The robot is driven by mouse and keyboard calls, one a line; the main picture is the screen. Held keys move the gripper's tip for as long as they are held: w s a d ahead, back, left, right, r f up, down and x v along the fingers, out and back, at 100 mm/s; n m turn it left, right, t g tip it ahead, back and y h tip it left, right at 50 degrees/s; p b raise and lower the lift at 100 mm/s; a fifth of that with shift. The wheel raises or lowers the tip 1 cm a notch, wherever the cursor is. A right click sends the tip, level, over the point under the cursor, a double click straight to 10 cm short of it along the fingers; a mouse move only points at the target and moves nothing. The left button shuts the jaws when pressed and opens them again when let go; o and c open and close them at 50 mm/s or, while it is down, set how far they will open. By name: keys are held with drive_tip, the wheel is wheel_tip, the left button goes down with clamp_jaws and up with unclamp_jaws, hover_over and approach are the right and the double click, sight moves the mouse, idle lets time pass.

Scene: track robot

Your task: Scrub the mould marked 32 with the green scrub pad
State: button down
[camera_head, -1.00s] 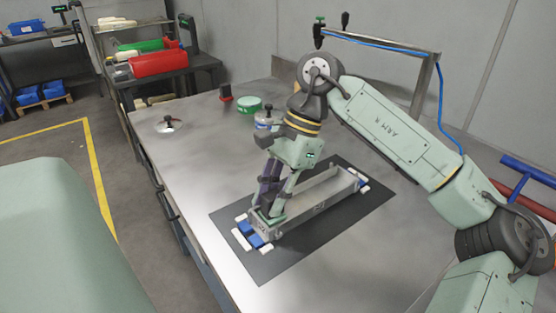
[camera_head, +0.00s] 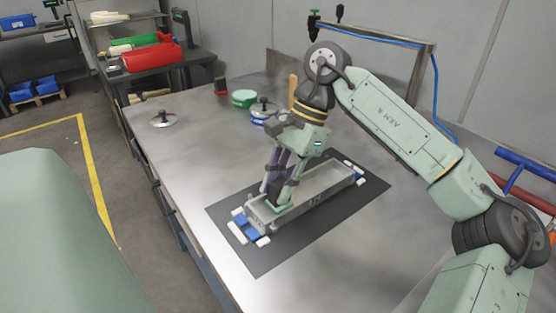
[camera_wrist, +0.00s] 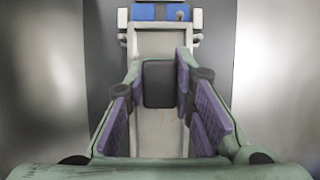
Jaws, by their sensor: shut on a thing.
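The mould (camera_head: 315,198) is a long grey metal trough lying on a dark mat. A dark marking shows on its long side, too small to read surely. My gripper (camera_head: 274,192) points down into the near-left part of the trough. It is shut on the scrub pad (camera_head: 280,207), whose green edge shows low in the trough under the fingers. In the wrist view a dark block (camera_wrist: 159,84), seemingly the pad's handle, sits between the purple finger pads, with the mould's floor (camera_wrist: 160,130) below. Whether the pad touches the floor is hidden.
Blue-and-white clamps (camera_head: 246,228) hold the near end, with another at the far end (camera_head: 360,176). Behind the arm stand a green round container (camera_head: 244,98) and a lidded pot (camera_head: 262,112). A metal lid (camera_head: 161,119) lies at left.

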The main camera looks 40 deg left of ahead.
drive_tip(key=shift+w+d, duration=0.2)
drive_tip(key=shift+w, duration=1.1)
drive_tip(key=shift+w, duration=0.1)
drive_tip(key=shift+w+d+f, duration=0.1)
drive_tip(key=shift+w, duration=0.5)
drive_tip(key=shift+w+d+f, duration=0.1)
drive_tip(key=shift+w, duration=0.5)
drive_tip(key=shift+w+d+p, duration=0.2)
drive_tip(key=shift+w+p, duration=0.35)
drive_tip(key=shift+w, duration=0.75)
drive_tip(key=shift+w, duration=0.1)
drive_tip(key=shift+w, duration=0.4)
drive_tip(key=shift+w+d+f, duration=0.1)
drive_tip(key=shift+w+d, duration=0.05)
drive_tip(key=shift+w, duration=0.6)
